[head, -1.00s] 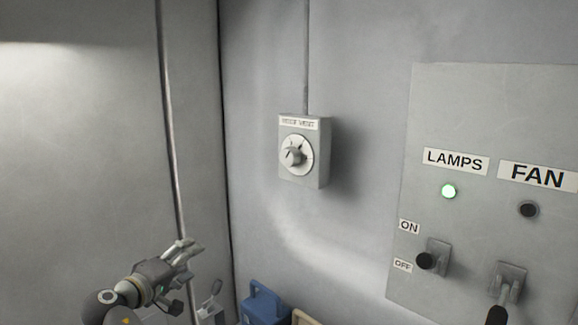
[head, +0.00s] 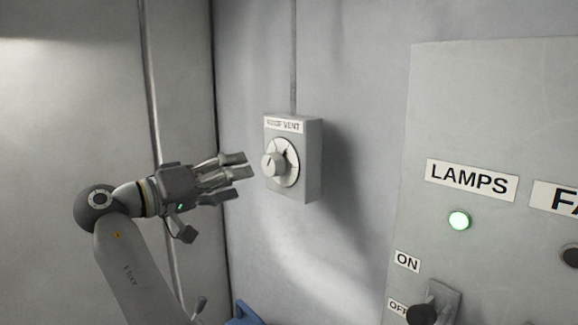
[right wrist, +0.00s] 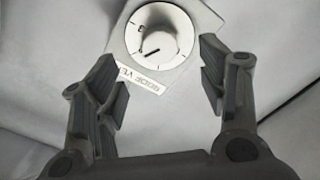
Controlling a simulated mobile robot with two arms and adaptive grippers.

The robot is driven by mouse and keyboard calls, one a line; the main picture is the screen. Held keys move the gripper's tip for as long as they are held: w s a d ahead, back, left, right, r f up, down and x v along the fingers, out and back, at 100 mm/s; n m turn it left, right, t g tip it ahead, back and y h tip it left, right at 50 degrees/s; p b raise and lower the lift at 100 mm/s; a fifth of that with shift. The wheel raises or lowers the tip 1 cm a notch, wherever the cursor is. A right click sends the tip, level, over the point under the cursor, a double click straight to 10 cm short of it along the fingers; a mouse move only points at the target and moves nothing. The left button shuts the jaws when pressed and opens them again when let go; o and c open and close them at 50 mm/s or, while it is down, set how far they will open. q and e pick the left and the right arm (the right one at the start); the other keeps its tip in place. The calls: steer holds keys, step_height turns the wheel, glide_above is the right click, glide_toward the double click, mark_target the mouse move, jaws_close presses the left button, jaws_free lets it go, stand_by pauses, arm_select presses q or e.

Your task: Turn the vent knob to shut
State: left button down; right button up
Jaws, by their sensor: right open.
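In the right wrist view the open fingers (right wrist: 160,85) stand on either side below the dial, apart from the knob. My left gripper is not in view.
A grey panel (head: 480,110) on the right carries a LAMPS label (head: 471,180), a lit green lamp (head: 459,220) and a black-knobbed switch (head: 422,314). A blue object (head: 246,314) shows at the bottom. A conduit (head: 293,55) runs up from the box.

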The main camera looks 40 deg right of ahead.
mark_target(269, 168)
steer(key=d, duration=0.1)
steer(key=d+p, duration=0.1)
steer(key=d, duration=0.2)
steer(key=shift+w+d+r+p, duration=0.1)
steer(key=shift+w+r+p, duration=0.05)
steer(key=shift+r+p, duration=0.15)
steer(key=d, duration=0.2)
steer(key=d+p, duration=0.1)
steer(key=d, duration=0.1)
steer(key=shift+w+d+f, duration=0.2)
steer(key=shift+d, duration=0.4)
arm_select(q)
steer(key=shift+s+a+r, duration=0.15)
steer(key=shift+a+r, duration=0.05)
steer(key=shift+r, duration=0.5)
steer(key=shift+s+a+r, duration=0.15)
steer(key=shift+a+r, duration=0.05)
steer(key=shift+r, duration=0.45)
arm_select(e)
steer(key=shift+d, duration=0.2)
steer(key=c, duration=1)
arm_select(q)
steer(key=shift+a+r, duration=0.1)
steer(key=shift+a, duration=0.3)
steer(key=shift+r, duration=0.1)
